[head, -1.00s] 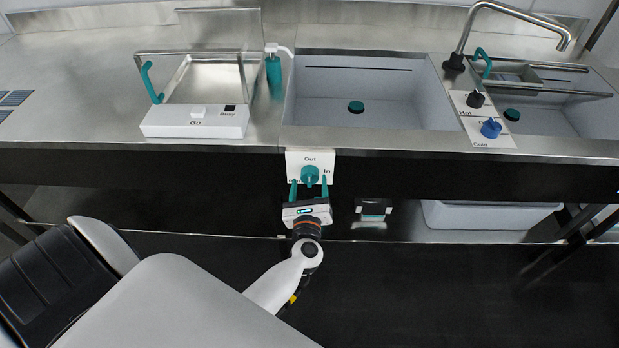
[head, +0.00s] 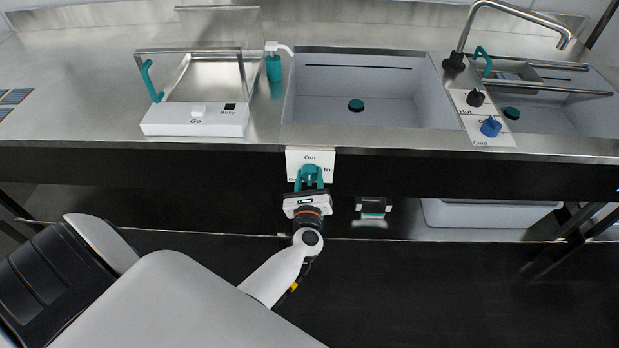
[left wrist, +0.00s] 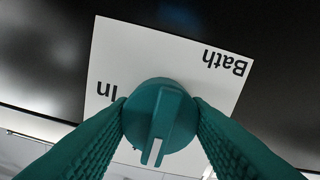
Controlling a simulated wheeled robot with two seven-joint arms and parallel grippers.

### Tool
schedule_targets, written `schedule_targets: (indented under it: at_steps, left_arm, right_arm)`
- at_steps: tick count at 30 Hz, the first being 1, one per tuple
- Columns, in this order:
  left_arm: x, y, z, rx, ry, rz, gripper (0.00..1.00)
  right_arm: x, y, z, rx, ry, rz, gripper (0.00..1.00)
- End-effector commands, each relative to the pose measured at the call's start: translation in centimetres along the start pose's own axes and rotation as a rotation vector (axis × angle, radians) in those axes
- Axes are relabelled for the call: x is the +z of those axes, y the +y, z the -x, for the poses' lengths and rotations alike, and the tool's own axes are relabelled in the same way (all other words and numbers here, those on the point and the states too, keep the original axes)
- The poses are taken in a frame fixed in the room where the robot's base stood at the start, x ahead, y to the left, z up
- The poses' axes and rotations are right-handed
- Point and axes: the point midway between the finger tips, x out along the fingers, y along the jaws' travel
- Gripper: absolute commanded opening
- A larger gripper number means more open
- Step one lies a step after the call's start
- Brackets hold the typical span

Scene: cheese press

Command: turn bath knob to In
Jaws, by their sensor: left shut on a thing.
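The bath knob (left wrist: 158,115) is a round teal knob with a raised bar and a pale pointer mark, on a white plate (left wrist: 110,60) that reads "Bath" and "In" in the left wrist view. In the left wrist view the pointer mark lies toward the picture's bottom, away from "In". The fingers hide part of the plate. My right gripper is out of view.
Above the plate is the steel counter edge (head: 400,150) with a sink basin (head: 400,100). Hot and cold knobs (head: 490,127) are to the right. A white bin (head: 490,214) sits below.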

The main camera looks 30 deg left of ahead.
Motion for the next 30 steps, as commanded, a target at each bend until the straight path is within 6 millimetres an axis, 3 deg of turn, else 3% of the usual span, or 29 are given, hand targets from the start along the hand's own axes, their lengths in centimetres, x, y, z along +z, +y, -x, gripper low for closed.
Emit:
schedule_targets:
  at_steps: [11, 30]
  left_arm:
    - [0.0, 0.0, 0.1, -0.002, -0.002, -0.176, 0.19]
    - [0.0, 0.1, 0.1, -0.001, -0.003, -0.776, 0.19]
  right_arm:
    - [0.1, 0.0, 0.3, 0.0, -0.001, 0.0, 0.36]
    - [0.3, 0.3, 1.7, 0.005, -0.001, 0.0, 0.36]
